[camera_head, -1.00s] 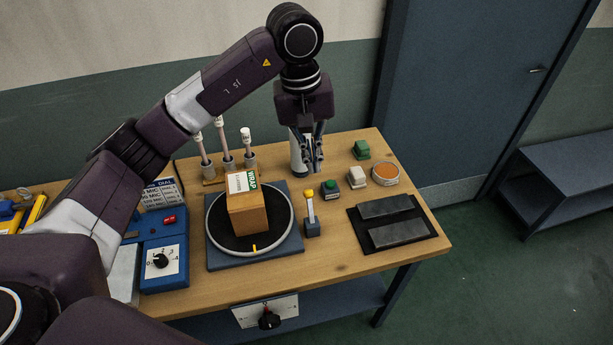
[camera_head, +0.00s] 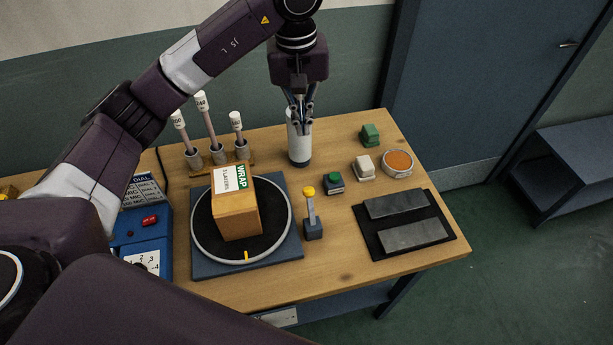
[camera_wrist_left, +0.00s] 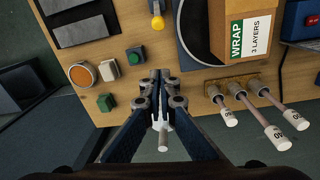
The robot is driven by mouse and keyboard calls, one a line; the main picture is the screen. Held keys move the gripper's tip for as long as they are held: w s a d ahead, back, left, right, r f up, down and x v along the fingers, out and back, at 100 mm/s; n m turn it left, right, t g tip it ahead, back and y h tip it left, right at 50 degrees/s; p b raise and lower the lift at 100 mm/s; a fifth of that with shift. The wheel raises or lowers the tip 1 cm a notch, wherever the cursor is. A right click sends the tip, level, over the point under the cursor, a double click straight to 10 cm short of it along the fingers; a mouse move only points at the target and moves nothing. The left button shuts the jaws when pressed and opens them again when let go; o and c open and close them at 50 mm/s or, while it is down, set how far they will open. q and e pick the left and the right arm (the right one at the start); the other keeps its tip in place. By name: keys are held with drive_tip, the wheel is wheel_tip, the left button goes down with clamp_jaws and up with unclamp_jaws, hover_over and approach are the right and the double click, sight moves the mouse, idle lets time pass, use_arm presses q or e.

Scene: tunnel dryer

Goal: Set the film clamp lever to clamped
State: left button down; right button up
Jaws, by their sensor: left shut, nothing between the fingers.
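The film clamp lever (camera_head: 311,208) stands on a small blue-grey block at the right edge of the turntable. Its yellow knob (camera_head: 308,191) is up, with the stem nearly upright in the head view. The knob also shows at the top of the left wrist view (camera_wrist_left: 157,22). My left gripper (camera_head: 302,128) points down behind the lever, apart from it, and overlaps a white cylinder (camera_head: 299,154) in the head view. Its fingers are shut and empty; they also show in the left wrist view (camera_wrist_left: 161,88). My right gripper is not in view.
A wrap box (camera_head: 238,215) sits on the turntable (camera_head: 285,254), left of the lever. A green button (camera_head: 333,182), a white block (camera_head: 364,168) and a black mat with grey bars (camera_head: 440,251) lie right. Several white-topped rods (camera_head: 236,122) stand behind the turntable.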

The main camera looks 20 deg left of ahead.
sight(311, 208)
use_arm(q)
wheel_tip(311, 208, down, 5)
drive_tip(key=b, duration=0.4)
drive_tip(key=shift+w, duration=0.1)
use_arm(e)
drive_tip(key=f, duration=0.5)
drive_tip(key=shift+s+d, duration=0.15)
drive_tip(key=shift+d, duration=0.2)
use_arm(q)
drive_tip(key=s+d+f+p, duration=0.2)
drive_tip(key=s+f+p, duration=0.1)
drive_tip(key=f+p, duration=0.3)
wheel_tip(311, 208, down, 3)
drive_tip(key=shift+r, duration=0.15)
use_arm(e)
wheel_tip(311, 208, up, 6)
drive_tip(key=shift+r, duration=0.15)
use_arm(q)
drive_tip(key=shift+a, duration=0.15)
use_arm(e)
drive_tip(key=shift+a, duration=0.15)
